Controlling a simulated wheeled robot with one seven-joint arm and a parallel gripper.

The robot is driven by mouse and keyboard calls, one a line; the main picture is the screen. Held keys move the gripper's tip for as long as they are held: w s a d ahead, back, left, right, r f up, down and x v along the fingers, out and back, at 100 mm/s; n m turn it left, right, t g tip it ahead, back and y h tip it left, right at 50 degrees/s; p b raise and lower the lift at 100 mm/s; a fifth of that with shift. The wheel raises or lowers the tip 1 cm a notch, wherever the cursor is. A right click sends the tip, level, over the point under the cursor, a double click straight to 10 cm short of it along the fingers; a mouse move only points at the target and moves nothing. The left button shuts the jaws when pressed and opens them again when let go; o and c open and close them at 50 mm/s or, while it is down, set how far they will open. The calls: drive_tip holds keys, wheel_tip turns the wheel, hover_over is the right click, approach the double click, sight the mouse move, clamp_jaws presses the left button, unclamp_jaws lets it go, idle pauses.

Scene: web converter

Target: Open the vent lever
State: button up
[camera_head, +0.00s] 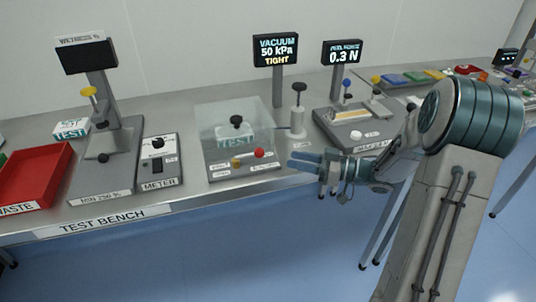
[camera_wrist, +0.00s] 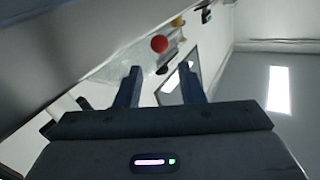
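The vent lever has a red ball knob (camera_head: 259,153) on a short rod. It sits at the front right of the clear vacuum box (camera_head: 207,125) on the test bench, beside a brass-coloured part (camera_head: 236,162). My gripper (camera_head: 293,159) is just right of the red knob and apart from it, at the bench's front edge. In the wrist view the two fingers (camera_wrist: 160,70) are open with nothing between them, and the red knob (camera_wrist: 159,44) shows beyond the fingertips, between their lines. The lever's base is hard to make out in the wrist view.
A display (camera_head: 276,49) reads "VACUUM 50 kPa TIGHT". A hand pump (camera_head: 298,118) stands right of the box, behind my gripper. A meter (camera_head: 158,162) and a red waste tray (camera_head: 38,178) are to the left. The space in front of the bench is clear.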

sight(268, 163)
drive_tip(key=x, duration=0.8)
drive_tip(key=shift+w+a, duration=0.1)
drive_tip(key=shift+a, duration=0.25)
clamp_jaws()
